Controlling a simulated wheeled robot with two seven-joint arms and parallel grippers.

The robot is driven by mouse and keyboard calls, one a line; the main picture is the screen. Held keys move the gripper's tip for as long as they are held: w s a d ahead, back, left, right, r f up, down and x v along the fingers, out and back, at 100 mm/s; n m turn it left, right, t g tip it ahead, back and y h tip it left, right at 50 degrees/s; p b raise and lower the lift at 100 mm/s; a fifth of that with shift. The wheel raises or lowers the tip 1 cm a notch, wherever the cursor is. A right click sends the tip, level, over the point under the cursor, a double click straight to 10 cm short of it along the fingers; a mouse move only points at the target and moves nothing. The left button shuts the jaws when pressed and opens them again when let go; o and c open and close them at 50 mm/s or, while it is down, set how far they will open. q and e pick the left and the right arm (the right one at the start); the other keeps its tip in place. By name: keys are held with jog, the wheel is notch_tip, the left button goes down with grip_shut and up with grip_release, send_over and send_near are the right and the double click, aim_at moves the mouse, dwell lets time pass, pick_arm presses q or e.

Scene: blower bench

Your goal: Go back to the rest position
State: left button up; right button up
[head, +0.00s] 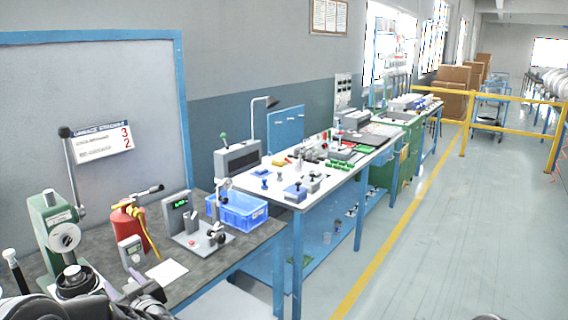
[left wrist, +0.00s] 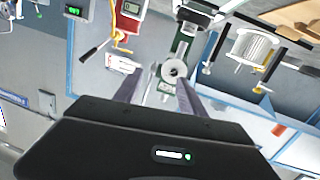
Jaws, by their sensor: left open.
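My left gripper (head: 150,292) is at the lower left of the head view, low in front of the near grey bench. In the left wrist view its two dark fingers (left wrist: 158,92) stand apart with nothing between them. Beyond the fingers is a green press (left wrist: 175,70) with a round pale hub; in the head view this press (head: 50,225) stands at the bench's left end. My right gripper does not show; a small dark shape at the head view's bottom edge is too little to identify.
A white-topped bench (head: 330,190) with small parts stands beyond. The floor (head: 470,240) at right is clear, with a yellow rail (head: 510,131) farther back.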

pick_arm(q)
jog(key=w+d+f+m+t+h, duration=0.1)
jog(key=d+f+m+h, duration=0.2)
jog(key=d+f+h, duration=0.6)
jog(key=s+d+f+m+g+h, duration=0.1)
jog(key=s+d+f+m+g, duration=0.1)
jog(key=s+d+f, duration=0.35)
jog(key=s+d+f+m+g+h, duration=0.1)
jog(key=s+d+f+h, duration=0.1)
jog(key=d+f, duration=0.6)
jog(key=s+d+f+m+g+h, duration=0.1)
jog(key=s+d+f+g, duration=0.2)
jog(key=s, duration=0.6)
jog(key=s+d+f+g+h, duration=0.2)
jog(key=s+d+f+g, duration=0.1)
jog(key=s+f, duration=0.4)
jog(key=s+d+f+m+g+h, duration=0.1)
jog(key=s+d+f+g, duration=0.2)
jog(key=s, duration=0.9)
notch_tip(320, 180, down, 3)
jog(key=shift+s+d+r+m+h, duration=0.2)
jog(key=shift+d+m+h, duration=0.1)
jog(key=shift+d, duration=0.65)
